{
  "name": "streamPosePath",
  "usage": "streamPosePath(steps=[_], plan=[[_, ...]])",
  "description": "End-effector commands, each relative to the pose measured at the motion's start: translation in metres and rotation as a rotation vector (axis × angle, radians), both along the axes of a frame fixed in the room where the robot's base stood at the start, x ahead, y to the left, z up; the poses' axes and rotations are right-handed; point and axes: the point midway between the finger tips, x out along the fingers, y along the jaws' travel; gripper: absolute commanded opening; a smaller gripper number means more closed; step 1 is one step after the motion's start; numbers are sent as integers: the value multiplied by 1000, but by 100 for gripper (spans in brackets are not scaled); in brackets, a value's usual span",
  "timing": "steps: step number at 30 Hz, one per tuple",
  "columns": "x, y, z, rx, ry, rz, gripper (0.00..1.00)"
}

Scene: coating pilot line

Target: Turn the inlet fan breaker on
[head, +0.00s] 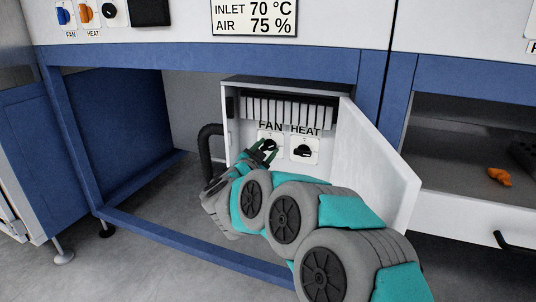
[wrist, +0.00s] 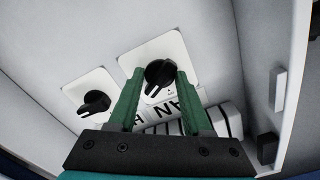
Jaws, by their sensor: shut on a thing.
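The inlet fan breaker is the black rotary knob (head: 269,144) on a white plate under the word FAN in an open wall box. My gripper (head: 264,152) reaches into the box and covers part of it. In the wrist view the green fingers of my gripper (wrist: 160,78) stand on either side of the fan knob (wrist: 160,73), shut on it. The knob's white mark points to the lower left there; the small print on the plate is too small to read. The black HEAT knob (head: 302,151) sits to its right, and it also shows in the wrist view (wrist: 96,103).
The box door (head: 375,165) stands open on the right, close to my arm. A row of breakers (head: 290,108) is above the knobs. A dark hose (head: 208,150) runs at the box's left. A blue frame beam (head: 190,243) crosses below. An orange object (head: 499,176) lies at far right.

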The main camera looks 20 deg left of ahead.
Motion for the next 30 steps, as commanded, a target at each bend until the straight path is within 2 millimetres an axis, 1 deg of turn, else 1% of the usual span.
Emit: streamPosePath(steps=[1, 9, 15, 17, 18, 27, 30], plan=[[-1, 1, -4, 26, -1, 2, 0], [-1, 1, -4, 180, -13, 2, 0], [-1, 1, 0, 433, -32, 3, 0], [-1, 1, 1, 480, -36, 3, 0], [0, 1, 1, 486, -37, 2, 52], [0, 0, 0, 480, -37, 1, 84], [0, 0, 0, 479, -37, 1, 84]])
